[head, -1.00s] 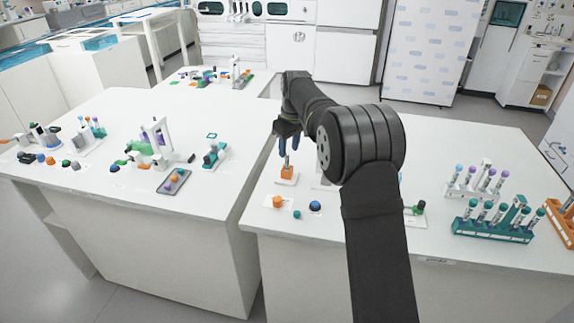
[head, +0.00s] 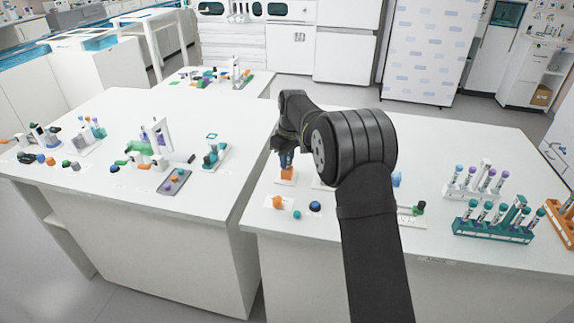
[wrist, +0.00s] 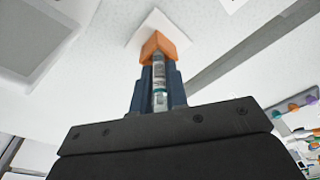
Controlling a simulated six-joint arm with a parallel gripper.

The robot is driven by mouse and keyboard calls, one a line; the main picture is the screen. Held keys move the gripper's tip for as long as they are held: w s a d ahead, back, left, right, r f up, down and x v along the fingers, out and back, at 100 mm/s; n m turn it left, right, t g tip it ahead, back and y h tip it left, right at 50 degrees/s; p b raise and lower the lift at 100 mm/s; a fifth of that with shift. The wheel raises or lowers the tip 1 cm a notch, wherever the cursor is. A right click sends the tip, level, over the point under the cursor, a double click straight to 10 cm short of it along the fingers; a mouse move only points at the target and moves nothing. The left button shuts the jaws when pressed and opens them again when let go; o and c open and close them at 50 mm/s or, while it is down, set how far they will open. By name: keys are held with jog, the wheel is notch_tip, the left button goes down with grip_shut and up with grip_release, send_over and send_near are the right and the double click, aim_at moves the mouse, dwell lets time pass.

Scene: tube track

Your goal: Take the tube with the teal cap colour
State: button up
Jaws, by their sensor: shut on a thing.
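In the wrist view my gripper (wrist: 158,88) has its two blue fingers shut on a clear tube (wrist: 159,72) with a greenish-teal band. The tube's far end meets an orange block holder (wrist: 164,43) on a white square. I cannot tell its cap colour, as its near end is hidden by the gripper body. In the head view my gripper (head: 286,161) is just above the orange holder (head: 287,173), and the tube is mostly hidden by the fingers. Several teal-capped tubes stand in a teal rack (head: 492,231) at the right.
A white rack (head: 470,193) with purple- and blue-capped tubes stands behind the teal rack, and an orange rack (head: 560,222) is at the right edge. Small orange (head: 278,202), teal (head: 297,215) and blue (head: 315,206) pieces lie in front. My arm hides the table's middle.

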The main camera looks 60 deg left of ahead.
jog(key=shift+r, duration=0.55)
jog(key=r, duration=0.3)
jog(key=shift+w+d+r, duration=0.3)
jog(key=shift+w+d, duration=0.05)
jog(key=w+d+r, duration=0.6)
jog(key=d, duration=0.2)
jog(key=shift+w+d+r, duration=0.15)
jog(key=shift+w+d, duration=0.05)
jog(key=shift+d, duration=0.1)
